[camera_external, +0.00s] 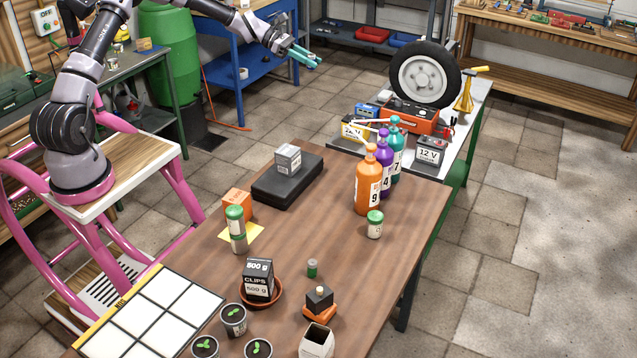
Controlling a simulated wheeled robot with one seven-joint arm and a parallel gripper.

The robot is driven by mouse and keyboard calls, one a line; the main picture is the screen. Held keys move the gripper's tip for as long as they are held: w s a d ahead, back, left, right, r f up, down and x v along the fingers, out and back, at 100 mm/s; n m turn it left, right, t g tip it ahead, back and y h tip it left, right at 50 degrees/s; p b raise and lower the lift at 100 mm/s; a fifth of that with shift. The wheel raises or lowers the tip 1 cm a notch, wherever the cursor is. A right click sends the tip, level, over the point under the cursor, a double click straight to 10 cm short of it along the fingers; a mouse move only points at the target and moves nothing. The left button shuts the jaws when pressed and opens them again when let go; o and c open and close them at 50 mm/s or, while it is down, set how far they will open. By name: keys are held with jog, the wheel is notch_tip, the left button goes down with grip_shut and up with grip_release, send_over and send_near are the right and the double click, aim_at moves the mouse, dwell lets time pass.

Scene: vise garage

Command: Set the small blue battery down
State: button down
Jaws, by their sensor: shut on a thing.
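My gripper (306,57) is at the top middle, held out in the air over the floor between the blue shelf unit and the tables. Its teal fingers point right. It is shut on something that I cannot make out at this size. A small blue box that looks like a battery (367,111) stands at the left end of the light-topped bench (462,130), behind a yellow battery (354,130). My gripper is apart from it, up and to its left. A larger grey battery marked 12 V (432,151) stands at the bench's near end.
A black case (288,180) bears a grey box. The brown table's middle has bare room.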

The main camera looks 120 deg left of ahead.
jog(key=s+a, duration=0.2)
jog(key=s, duration=0.2)
jog(key=f, duration=3.4)
jog(key=shift+w+f, duration=0.2)
jog(key=shift+w, duration=0.05)
jog(key=c, duration=0.6)
grip_release()
jog(key=shift+f, duration=0.1)
jog(key=shift+a, duration=0.1)
jog(key=v, duration=1.2)
